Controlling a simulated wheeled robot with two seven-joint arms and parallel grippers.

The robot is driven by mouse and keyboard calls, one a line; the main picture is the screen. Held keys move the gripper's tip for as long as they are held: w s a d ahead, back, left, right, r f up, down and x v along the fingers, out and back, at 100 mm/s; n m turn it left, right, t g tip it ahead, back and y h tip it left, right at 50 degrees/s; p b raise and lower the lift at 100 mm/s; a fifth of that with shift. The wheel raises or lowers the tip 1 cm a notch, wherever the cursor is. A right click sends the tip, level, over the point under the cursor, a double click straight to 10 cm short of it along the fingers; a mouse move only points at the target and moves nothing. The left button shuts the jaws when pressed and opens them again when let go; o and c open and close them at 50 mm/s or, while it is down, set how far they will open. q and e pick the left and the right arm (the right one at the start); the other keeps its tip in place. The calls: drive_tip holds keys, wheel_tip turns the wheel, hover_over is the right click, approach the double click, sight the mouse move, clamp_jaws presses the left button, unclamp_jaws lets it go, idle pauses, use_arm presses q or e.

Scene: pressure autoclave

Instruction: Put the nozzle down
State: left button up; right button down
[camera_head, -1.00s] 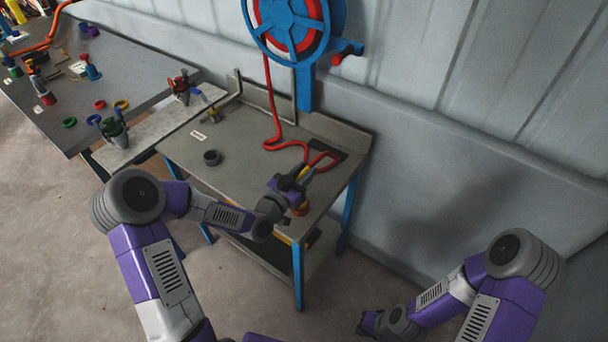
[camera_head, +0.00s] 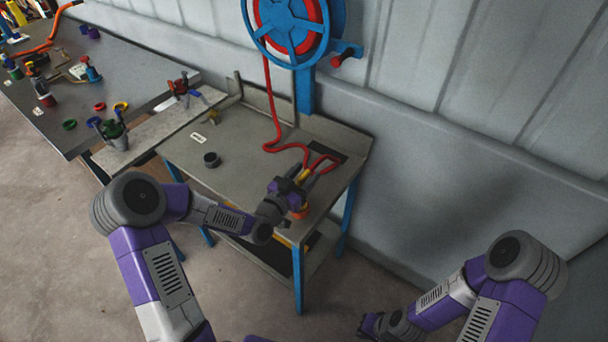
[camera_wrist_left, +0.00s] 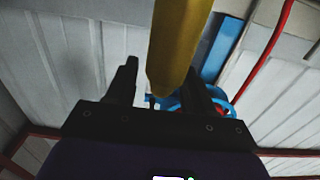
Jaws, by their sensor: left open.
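The nozzle (camera_head: 303,176) is yellow and sits at the end of the red hose, over the front right part of the small grey table. My left gripper (camera_head: 291,186) is right at it, with the jaws open. In the left wrist view the yellow nozzle (camera_wrist_left: 178,45) stands between the open fingers (camera_wrist_left: 162,88), nearer the right finger. Whether it touches a finger or rests on the tabletop I cannot tell. An orange round part (camera_head: 299,212) shows just below my left gripper. My right gripper (camera_head: 368,325) is low at the bottom, away from the table; its jaws are too small to read.
The red hose (camera_head: 269,110) hangs from the blue reel (camera_head: 296,25) and loops on the small table (camera_head: 235,170). A dark ring (camera_head: 211,159) and a white label (camera_head: 198,137) lie on its left part. A longer bench (camera_head: 130,65) with several fittings stands left.

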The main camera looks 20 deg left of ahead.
use_arm(q)
drive_tip(key=p+v, duration=0.4)
drive_tip(key=v, duration=0.8)
drive_tip(key=shift+p, duration=0.35)
use_arm(e)
wheel_tip(320, 180, up, 5)
drive_tip(key=shift+s, duration=0.1)
